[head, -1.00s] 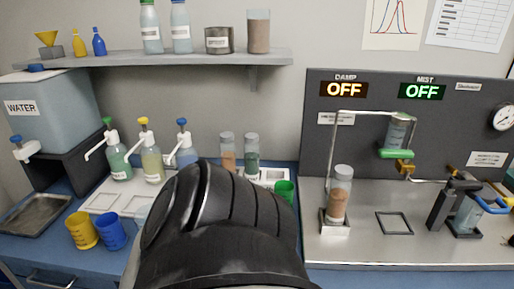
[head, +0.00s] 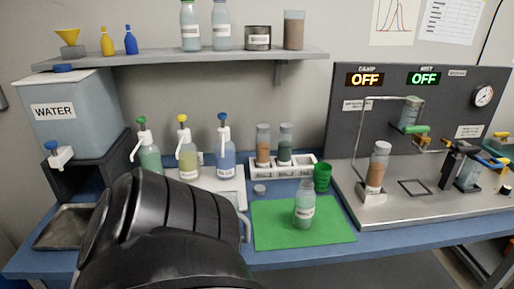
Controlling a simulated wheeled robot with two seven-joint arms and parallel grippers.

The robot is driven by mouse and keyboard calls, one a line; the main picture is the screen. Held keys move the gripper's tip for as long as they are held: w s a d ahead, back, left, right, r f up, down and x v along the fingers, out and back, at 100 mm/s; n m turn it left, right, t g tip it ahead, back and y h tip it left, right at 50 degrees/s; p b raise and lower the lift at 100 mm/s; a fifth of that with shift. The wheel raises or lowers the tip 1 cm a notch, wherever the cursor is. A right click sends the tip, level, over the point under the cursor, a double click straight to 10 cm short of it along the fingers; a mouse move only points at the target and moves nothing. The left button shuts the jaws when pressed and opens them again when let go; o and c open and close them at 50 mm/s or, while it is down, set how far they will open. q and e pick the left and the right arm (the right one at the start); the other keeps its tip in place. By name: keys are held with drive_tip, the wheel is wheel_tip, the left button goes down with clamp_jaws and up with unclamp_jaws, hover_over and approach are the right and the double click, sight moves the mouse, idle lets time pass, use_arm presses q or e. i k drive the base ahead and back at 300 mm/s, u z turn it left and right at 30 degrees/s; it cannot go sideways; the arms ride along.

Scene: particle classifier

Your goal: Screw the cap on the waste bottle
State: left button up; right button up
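A clear bottle (head: 304,207) with a white label and greenish-grey contents stands upright on a green mat (head: 270,236), right of centre in the head view. Its label is too small to read, but it may be the waste bottle. My black arm fills the lower left, left of the mat. Neither gripper's fingertips can be made out.
A white rack (head: 290,171) holds two tubes. Several pump bottles stand on a tray (head: 232,188) to the left. The metal apparatus base (head: 440,205) is at right. Bare mat surrounds the bottle.

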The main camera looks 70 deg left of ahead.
sight(304, 200)
drive_tip(key=u, duration=1.55)
